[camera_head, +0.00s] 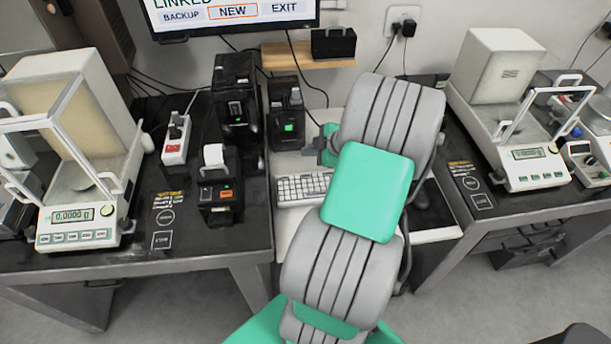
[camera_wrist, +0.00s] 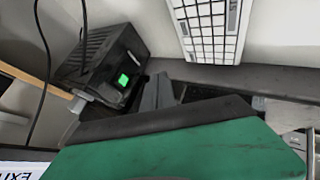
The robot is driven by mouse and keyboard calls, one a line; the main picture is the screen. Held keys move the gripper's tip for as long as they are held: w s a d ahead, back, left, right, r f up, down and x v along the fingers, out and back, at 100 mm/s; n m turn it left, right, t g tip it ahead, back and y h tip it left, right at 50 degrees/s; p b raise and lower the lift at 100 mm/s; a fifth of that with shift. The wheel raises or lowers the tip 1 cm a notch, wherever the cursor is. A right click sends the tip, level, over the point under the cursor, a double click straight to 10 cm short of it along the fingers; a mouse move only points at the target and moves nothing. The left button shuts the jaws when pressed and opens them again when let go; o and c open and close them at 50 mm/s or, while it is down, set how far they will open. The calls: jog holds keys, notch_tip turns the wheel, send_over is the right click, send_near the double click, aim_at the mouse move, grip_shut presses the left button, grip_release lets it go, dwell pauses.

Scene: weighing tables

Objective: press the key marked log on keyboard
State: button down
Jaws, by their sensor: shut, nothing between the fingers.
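The white keyboard (camera_head: 300,187) lies on the low white shelf between the two dark tables, with its right part hidden behind my arm in the head view. It also shows at the top of the wrist view (camera_wrist: 212,30), cut off by the frame edge. No key lettering can be read, so I cannot tell which key is marked log. My gripper (camera_head: 322,150) is beyond the keyboard's back edge, partly hidden by my arm. In the wrist view its dark fingers (camera_wrist: 160,92) are together and empty, apart from the keyboard.
A black device with a green light (camera_head: 289,122) stands just left of my gripper and close to it in the wrist view (camera_wrist: 108,68). A label printer (camera_head: 219,190) stands left of the keyboard. Balances stand on the left (camera_head: 75,236) and right (camera_head: 536,168) tables. A monitor (camera_head: 235,14) hangs above.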

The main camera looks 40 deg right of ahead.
jog(key=b, duration=0.3)
send_over(308, 177)
notch_tip(308, 177, down, 7)
jog(key=shift+r, duration=0.1)
jog(key=shift+s+f+b, duration=0.1)
jog(key=shift+f+b, duration=0.4)
jog(key=shift+b, duration=0.15)
dwell(1.1)
jog(key=shift+f+b, duration=0.5)
jog(key=shift+b, duration=0.2)
jog(key=shift+f+b, duration=0.3)
jog(key=shift+b, duration=0.2)
dwell(0.3)
dwell(0.4)
jog(key=shift+r, duration=0.8)
jog(key=shift+r+p, duration=0.1)
jog(key=shift+p, duration=0.2)
